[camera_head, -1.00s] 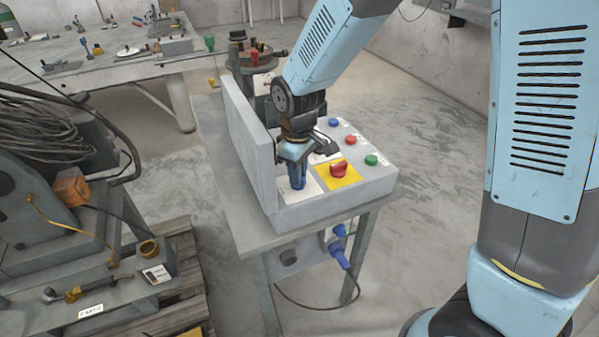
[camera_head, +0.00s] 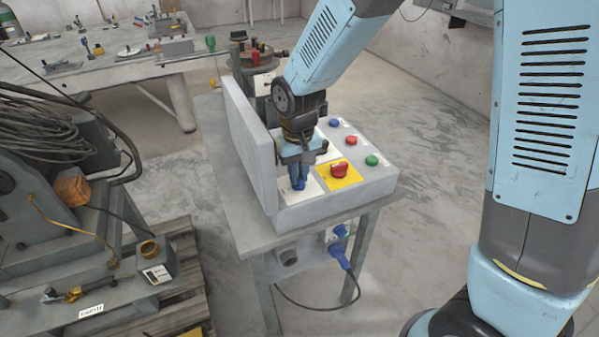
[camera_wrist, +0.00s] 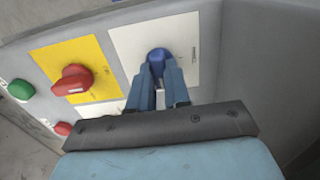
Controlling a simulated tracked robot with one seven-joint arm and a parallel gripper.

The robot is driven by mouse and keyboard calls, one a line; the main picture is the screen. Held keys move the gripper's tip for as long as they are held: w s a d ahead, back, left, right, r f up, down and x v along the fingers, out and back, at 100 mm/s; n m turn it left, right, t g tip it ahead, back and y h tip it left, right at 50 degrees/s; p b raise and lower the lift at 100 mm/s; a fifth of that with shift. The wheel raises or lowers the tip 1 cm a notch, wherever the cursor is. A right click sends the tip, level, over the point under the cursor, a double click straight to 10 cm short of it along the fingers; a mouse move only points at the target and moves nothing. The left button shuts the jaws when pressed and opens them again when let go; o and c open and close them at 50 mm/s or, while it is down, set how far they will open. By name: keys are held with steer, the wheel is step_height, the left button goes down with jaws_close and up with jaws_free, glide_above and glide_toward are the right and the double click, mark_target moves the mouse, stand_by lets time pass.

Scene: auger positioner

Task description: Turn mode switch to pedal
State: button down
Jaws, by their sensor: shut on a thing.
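The control box (camera_head: 345,196) stands on a small grey table. A blue switch knob (camera_wrist: 159,58) sits on a white plate (camera_wrist: 184,35) on the panel; I take it as the mode switch. My gripper (camera_wrist: 161,72) is shut on this knob, with one finger on each side. In the head view my gripper (camera_head: 298,180) points down onto the panel, beside the raised side wall, and mostly hides the knob. The plate's markings are too small to read.
A red switch (camera_head: 339,170) on a yellow plate (camera_wrist: 72,48) is right beside the gripped knob. Blue (camera_head: 335,122), red (camera_head: 351,140) and green (camera_head: 372,160) buttons line the panel's right edge. The box's upright wall (camera_head: 249,150) stands close on the left.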

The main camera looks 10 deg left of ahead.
steer(key=shift+w+r, duration=0.1)
steer(key=shift+w, duration=0.1)
steer(key=c, duration=1.1)
jaws_free()
steer(key=shift+s, duration=0.1)
step_height(320, 180, up, 14)
steer(key=shift+f, duration=0.25)
steer(key=d+r+m+t, duration=0.15)
steer(key=d+r, duration=0.35)
steer(key=d, duration=0.5)
steer(key=s+d+r+m+t, duration=0.1)
steer(key=s+d, duration=0.2)
steer(key=d, duration=0.4)
steer(key=s+d+r+m+t, duration=0.1)
steer(key=s+d+r+m, duration=0.1)
steer(key=s+d, duration=0.2)
steer(key=s+d+r+m+t, duration=0.1)
steer(key=s+d, duration=0.3)
steer(key=d, duration=0.6)
steer(key=shift+s+d+r+m+t, duration=0.1)
steer(key=shift+s+r+m+t, duration=0.1)
steer(key=shift+r+m+t, duration=0.3)
